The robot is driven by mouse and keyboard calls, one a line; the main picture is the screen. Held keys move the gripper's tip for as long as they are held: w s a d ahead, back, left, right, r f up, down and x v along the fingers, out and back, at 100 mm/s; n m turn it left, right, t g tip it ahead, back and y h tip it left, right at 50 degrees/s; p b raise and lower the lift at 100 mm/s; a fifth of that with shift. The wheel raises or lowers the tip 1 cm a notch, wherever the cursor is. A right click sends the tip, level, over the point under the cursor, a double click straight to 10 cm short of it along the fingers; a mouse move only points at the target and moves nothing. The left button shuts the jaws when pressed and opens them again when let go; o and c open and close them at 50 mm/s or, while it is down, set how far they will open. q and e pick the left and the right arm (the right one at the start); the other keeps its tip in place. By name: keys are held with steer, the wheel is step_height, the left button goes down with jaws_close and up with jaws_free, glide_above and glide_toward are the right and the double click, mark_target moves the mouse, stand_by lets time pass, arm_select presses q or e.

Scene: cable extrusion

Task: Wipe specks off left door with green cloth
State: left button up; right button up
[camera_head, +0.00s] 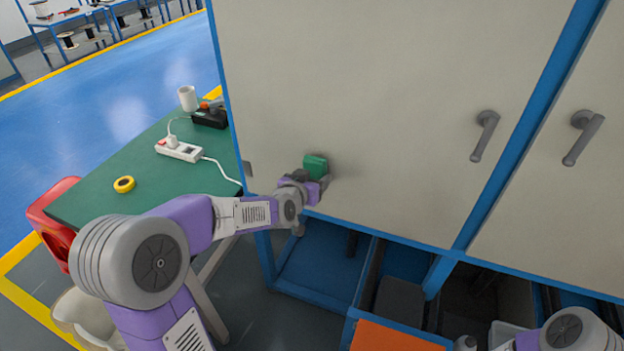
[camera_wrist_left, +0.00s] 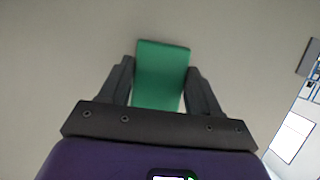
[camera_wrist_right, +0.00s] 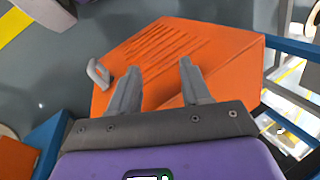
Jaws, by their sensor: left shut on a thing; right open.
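The green cloth (camera_head: 315,165) is a small folded block in my left gripper (camera_head: 318,178), up against the lower part of the left door (camera_head: 360,80). In the left wrist view the cloth (camera_wrist_left: 162,72) sits between the two fingers of my left gripper (camera_wrist_left: 161,85), with the pale door surface (camera_wrist_left: 60,60) behind it. I cannot tell whether it touches the door. A faint dark smudge shows on the door just right of the cloth; it may be shadow. No clear specks show. My right gripper (camera_wrist_right: 158,80) is open and empty above an orange surface.
Door handles (camera_head: 485,135) stick out. Blue open bins and an orange lid (camera_head: 395,338) lie below the doors.

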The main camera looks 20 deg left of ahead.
mark_target(334, 174)
arm_select(q)
steer(key=shift+w, duration=1.05)
steer(key=shift+d+r+p, duration=0.15)
steer(key=shift+d+p, duration=0.65)
steer(key=shift+d, duration=0.05)
steer(key=shift+d+p, duration=0.6)
steer(key=shift+d, duration=0.5)
steer(key=a+b, duration=0.3)
steer(key=shift+w+a, duration=0.1)
steer(key=shift+a, duration=0.5)
steer(key=shift+r, duration=0.1)
